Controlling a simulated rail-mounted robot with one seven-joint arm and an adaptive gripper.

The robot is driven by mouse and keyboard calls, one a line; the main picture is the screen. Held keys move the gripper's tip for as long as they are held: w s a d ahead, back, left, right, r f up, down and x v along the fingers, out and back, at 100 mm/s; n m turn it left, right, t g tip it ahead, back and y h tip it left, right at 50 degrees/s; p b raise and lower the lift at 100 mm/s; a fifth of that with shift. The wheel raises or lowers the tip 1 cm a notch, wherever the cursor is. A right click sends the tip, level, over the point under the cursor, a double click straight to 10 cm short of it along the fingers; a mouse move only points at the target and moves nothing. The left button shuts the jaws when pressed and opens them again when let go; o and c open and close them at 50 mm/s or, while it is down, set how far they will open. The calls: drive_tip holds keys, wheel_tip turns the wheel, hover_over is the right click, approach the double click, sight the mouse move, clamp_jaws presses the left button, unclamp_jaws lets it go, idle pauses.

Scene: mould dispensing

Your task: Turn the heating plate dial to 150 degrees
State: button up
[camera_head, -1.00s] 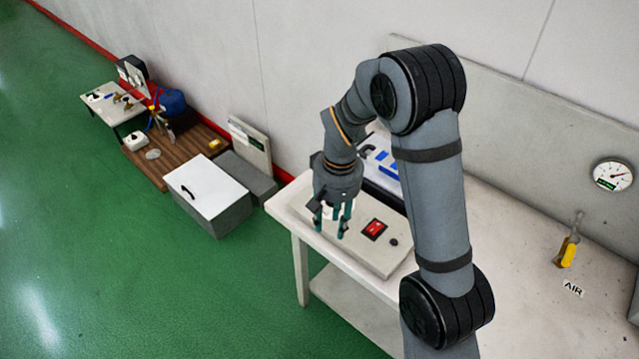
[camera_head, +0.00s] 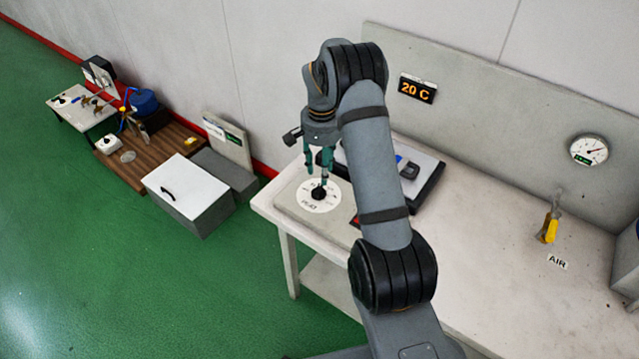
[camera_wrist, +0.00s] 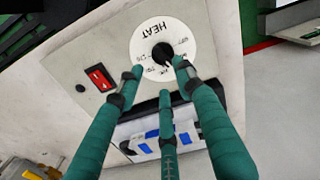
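The heating plate's control box (camera_head: 290,196) stands at the left end of the white table. Its dial is a black knob (camera_head: 318,193) on a round white scale (camera_head: 305,204); the knob also shows in the wrist view (camera_wrist: 162,51), with "HEAT" on the scale. The scale's numbers are too small to read surely. A display (camera_head: 417,89) on the wall reads 20 C. My gripper (camera_head: 318,178) is just above the dial, pointing down. In the wrist view its green fingers (camera_wrist: 155,78) are spread apart, with nothing between them; they appear clear of the knob.
A red switch (camera_wrist: 101,78) is on the box beside the dial. A dark device with a pale top (camera_head: 425,165) stands behind it. A yellow-handled tool (camera_head: 549,228) and a round gauge (camera_head: 589,150) are at the right. The table's right part is mostly clear.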

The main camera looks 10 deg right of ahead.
sight(320, 189)
wheel_tip(320, 189, down, 7)
drive_tip(key=shift+a+f+p, duration=0.1)
drive_tip(key=shift+a+p, duration=0.05)
drive_tip(key=shift+p, duration=0.55)
drive_tip(key=shift+c, duration=1)
clamp_jaws()
